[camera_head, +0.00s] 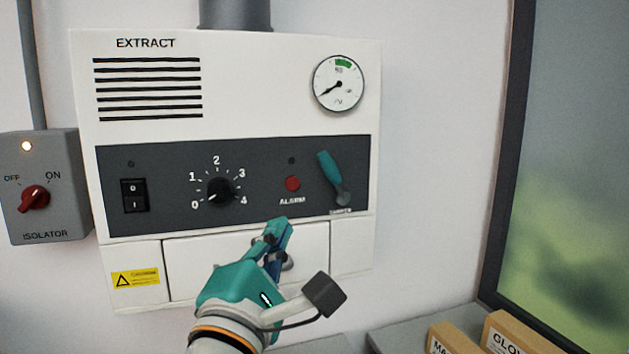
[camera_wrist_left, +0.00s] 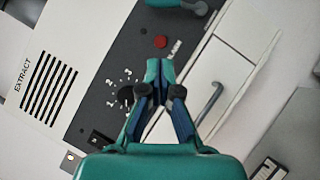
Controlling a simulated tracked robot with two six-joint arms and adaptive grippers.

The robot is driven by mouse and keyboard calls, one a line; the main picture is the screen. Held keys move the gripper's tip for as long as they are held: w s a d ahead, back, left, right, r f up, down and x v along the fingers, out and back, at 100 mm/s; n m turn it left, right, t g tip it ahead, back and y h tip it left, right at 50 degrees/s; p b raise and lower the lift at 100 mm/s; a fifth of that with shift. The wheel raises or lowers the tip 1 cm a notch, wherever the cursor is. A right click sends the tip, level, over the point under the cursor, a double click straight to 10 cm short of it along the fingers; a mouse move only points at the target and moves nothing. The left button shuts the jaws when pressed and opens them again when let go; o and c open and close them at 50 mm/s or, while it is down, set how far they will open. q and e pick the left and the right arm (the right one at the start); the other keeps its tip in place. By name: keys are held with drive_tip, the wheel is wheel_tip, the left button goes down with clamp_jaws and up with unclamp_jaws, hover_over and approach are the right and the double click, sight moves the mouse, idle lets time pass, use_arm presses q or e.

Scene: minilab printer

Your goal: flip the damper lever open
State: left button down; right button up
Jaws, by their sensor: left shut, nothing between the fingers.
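The damper lever (camera_head: 329,171) has a teal handle and a grey pivot at its lower right, on the dark panel of the extract unit. The handle points up and leans a little left from the pivot. In the left wrist view, part of the lever (camera_wrist_left: 194,6) shows at the top edge. My left gripper (camera_head: 278,228) is shut and empty, below the red alarm button and apart from the lever, to its lower left. In the left wrist view my left gripper (camera_wrist_left: 153,66) points toward the panel. My right gripper is in neither view.
The panel also carries a red alarm button (camera_head: 292,183), a black dial (camera_head: 219,191) and a rocker switch (camera_head: 135,195). A drawer front with a handle (camera_wrist_left: 210,102) lies below. The isolator box (camera_head: 45,217) is at left. Boxes (camera_head: 512,335) stand at lower right.

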sight(332, 177)
use_arm(q)
drive_tip(key=w+d+r+p, duration=0.1)
drive_tip(key=w, duration=0.2)
drive_tip(key=w+d+r+p, duration=0.1)
drive_tip(key=w+d+p, duration=0.1)
drive_tip(key=w, duration=0.1)
drive_tip(key=w+d+r+p, duration=0.1)
drive_tip(key=w+r+p, duration=0.1)
drive_tip(key=w, duration=0.1)
drive_tip(key=shift+w+d+r, duration=0.1)
drive_tip(key=shift+w+d, duration=0.2)
drive_tip(key=shift+d, duration=0.05)
drive_tip(key=shift+d+r, duration=0.1)
